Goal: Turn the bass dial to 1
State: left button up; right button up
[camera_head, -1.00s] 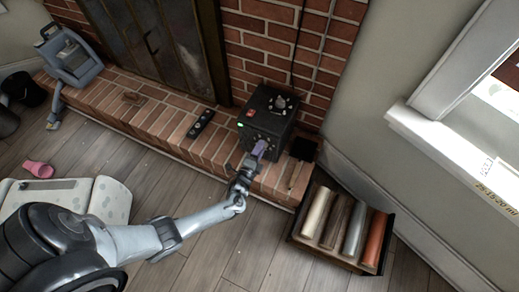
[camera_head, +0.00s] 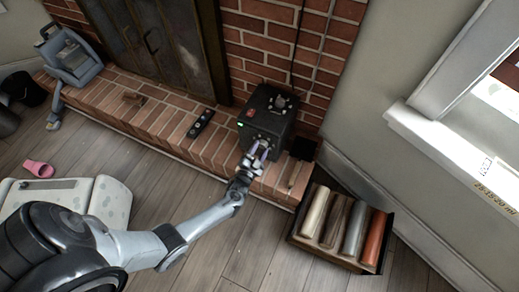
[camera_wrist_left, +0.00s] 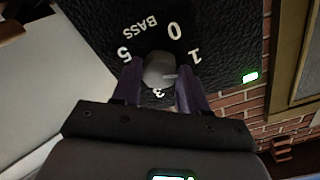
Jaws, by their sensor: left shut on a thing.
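A black box (camera_head: 275,105) with a lit green display stands on the brick hearth. My left gripper (camera_head: 258,151) is at its front face. In the left wrist view, the grey round bass dial (camera_wrist_left: 158,66) sits between the two purple fingers of my left gripper (camera_wrist_left: 160,80), which is shut on it. The word BASS and the numbers 0, 1, 3 and 5 show around the dial. Its pale pointer mark points right, just below the 1. The fingers hide part of the scale. My right gripper is out of view.
A black remote (camera_head: 201,123) lies on the hearth left of the box. A crate of rolls (camera_head: 338,258) stands on the floor to the right. A pink shoe (camera_head: 39,169) lies on the floor at the left.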

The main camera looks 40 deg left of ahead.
pick_arm(q)
jog(key=shift+n, duration=1.1)
jog(key=o, duration=1.1)
jog(key=shift+c, duration=0.2)
jog(key=shift+s+d+r+p, duration=0.2)
jog(key=shift+s+p, duration=0.25)
jog(key=shift+s, duration=0.15)
jog(key=p+v, duration=0.3)
jog(key=v, duration=0.6)
jog(key=shift+s+f, duration=0.15)
jog(key=shift+s, duration=0.15)
